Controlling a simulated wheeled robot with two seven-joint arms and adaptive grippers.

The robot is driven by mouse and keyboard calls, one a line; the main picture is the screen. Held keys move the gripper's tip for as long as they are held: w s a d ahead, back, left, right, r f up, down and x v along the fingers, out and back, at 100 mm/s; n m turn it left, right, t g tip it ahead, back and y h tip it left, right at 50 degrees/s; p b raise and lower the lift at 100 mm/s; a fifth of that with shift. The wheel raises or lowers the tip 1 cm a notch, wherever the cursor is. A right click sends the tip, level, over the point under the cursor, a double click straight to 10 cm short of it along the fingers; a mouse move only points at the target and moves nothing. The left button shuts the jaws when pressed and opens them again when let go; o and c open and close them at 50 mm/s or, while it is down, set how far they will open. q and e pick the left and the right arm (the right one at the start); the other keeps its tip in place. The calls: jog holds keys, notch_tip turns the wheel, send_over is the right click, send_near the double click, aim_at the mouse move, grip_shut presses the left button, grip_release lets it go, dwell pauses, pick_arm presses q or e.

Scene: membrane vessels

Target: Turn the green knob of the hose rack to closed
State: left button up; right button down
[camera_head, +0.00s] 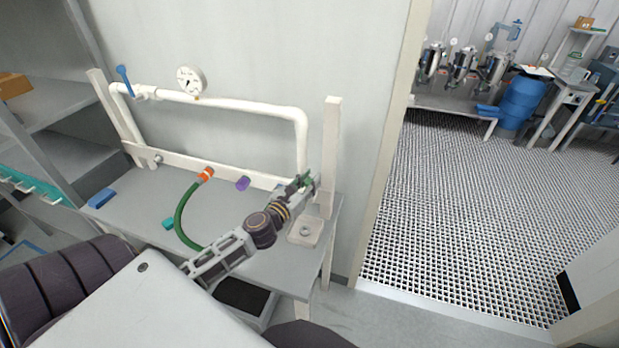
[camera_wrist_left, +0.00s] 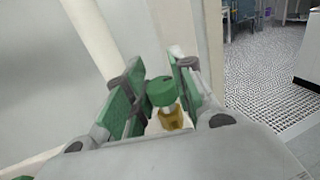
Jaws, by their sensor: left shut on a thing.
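The hose rack is a white pipe frame (camera_head: 230,104) with white posts on a grey table by the wall. My left gripper (camera_head: 305,183) is at the rack's right post, at the lower end of the pipe. In the left wrist view the green knob (camera_wrist_left: 160,91) sits on a brass fitting (camera_wrist_left: 175,118) between the green-padded fingers of my left gripper (camera_wrist_left: 155,88). The gripper is shut on the knob. In the head view the gripper mostly hides the knob, and I cannot tell its exact turn. My right gripper is not in view.
A pressure gauge (camera_head: 190,80) and a blue handle (camera_head: 125,80) are on the upper pipe. A green hose (camera_head: 182,215) with an orange end lies on the grey table (camera_head: 150,205), near a purple piece (camera_head: 243,183). A doorway with grated floor (camera_head: 460,200) is at right.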

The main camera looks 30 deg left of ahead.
pick_arm(q)
jog(key=shift+m+h+p, duration=0.35)
jog(key=shift+m+h, duration=0.35)
jog(key=shift+h, duration=0.4)
jog(key=shift+f+m+g+h, duration=0.1)
jog(key=shift+m+g+h, duration=0.2)
jog(key=shift+m+h, duration=0.6)
jog(key=shift+m+g+h, duration=0.9)
jog(key=shift+m+h, duration=0.3)
jog(key=shift+h, duration=1)
jog(key=shift+m+g+h+b, duration=0.6)
jog(key=shift+m+g+h, duration=0.35)
jog(key=shift+h, duration=0.35)
jog(key=shift+m+g+h+b, duration=0.95)
jog(key=shift+m+g+h, duration=0.8)
jog(key=shift+g, duration=0.2)
jog(key=shift+m+g+h+b, duration=1)
jog(key=shift+m+g, duration=0.6)
jog(key=shift+g, duration=0.7)
jog(key=shift+m+g+h+b, duration=0.35)
jog(key=shift+m+g+b, duration=0.2)
jog(key=shift+m+g, duration=0.7)
jog(key=shift+g, duration=0.45)
jog(key=shift+d+m+g, duration=0.1)
jog(key=shift+m+g, duration=0.25)
jog(key=shift+g, duration=0.35)
